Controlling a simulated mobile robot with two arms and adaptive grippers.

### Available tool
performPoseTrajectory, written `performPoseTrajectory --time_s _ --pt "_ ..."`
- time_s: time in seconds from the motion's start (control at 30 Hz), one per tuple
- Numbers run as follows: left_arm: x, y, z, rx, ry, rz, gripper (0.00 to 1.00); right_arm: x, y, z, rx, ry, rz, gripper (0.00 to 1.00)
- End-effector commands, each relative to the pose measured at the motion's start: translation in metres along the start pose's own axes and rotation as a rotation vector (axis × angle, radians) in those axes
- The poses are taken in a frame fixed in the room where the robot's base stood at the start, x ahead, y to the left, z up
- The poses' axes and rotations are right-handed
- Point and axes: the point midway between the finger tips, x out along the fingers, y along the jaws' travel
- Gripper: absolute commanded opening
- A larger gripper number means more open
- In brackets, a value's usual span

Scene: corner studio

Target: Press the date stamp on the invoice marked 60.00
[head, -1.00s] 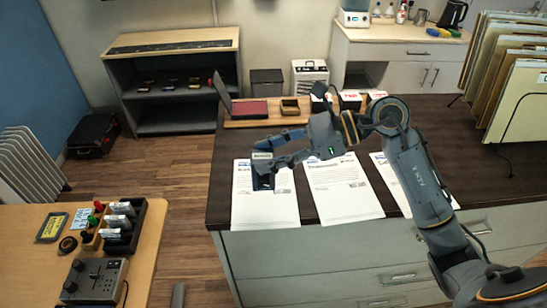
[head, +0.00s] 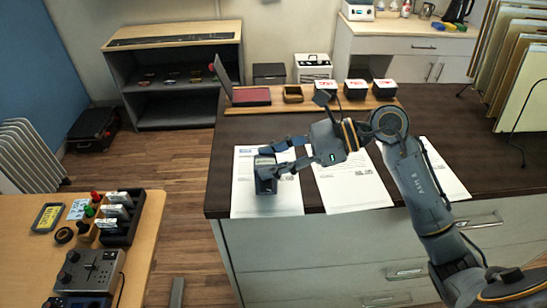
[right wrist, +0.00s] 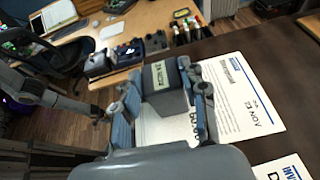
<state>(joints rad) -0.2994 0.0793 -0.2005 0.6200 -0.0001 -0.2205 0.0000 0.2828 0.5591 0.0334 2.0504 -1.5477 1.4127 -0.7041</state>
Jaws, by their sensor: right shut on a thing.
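My right gripper (head: 272,168) is shut on the dark date stamp (head: 265,185), which it holds upright over the middle of the left invoice (head: 245,205). In the right wrist view the stamp (right wrist: 168,90), with a pale lettered label on it, sits between the fingers. It hides part of the sheet (right wrist: 250,85), and I cannot tell whether its base touches the paper. Large dark print shows on the sheet beside it. A middle invoice (head: 352,195) and a right invoice (head: 445,178) lie alongside. A dark arm, apparently my left, shows at the left of the wrist view; its jaws are unclear.
An open red ink pad (head: 252,96), a small wooden box (head: 293,94) and several boxes with red-and-white tops stand on a wooden board (head: 330,106) at the back. The desk's left edge is close beside the left invoice.

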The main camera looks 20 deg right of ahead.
Motion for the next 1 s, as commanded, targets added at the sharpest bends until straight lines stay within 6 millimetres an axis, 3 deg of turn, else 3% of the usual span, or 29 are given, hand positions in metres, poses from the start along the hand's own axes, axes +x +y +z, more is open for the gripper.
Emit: performPoseTrajectory --time_s 1.0 --pt "0.0036 -0.0007 0.0011 0.0 -0.001 -0.001 0.4 0.0009 0.0 -0.0022 0.0 -0.001 0.0 0.06"
